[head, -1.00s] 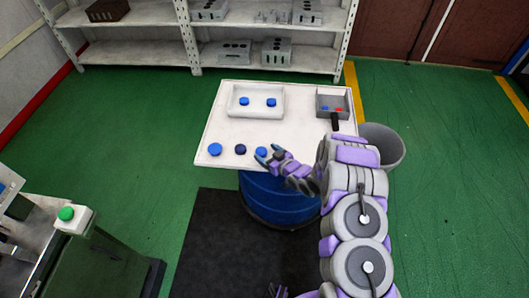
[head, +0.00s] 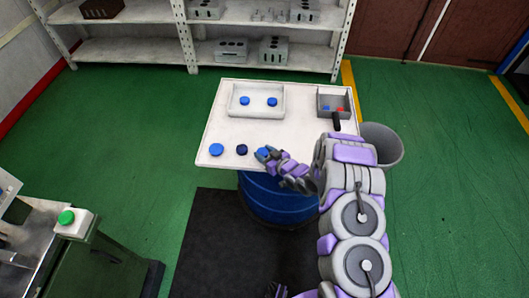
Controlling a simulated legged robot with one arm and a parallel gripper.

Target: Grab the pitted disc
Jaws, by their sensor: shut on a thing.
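Three discs are in a row along the front edge of the white table (head: 222,125). A blue disc (head: 216,149) is at the left and a darker blue disc (head: 242,149) is in the middle. My gripper (head: 265,154) is at the right end of the row, shut on the third, a blue disc (head: 261,153), which it partly hides. Pits are too small to make out on any disc. Whether the held disc still touches the table I cannot tell.
A white tray (head: 233,104) with two blue discs stands at the back of the table. A grey box (head: 323,95) with small red and blue pieces is at the back right. A grey bin (head: 385,143) stands right of the table. The table's middle is clear.

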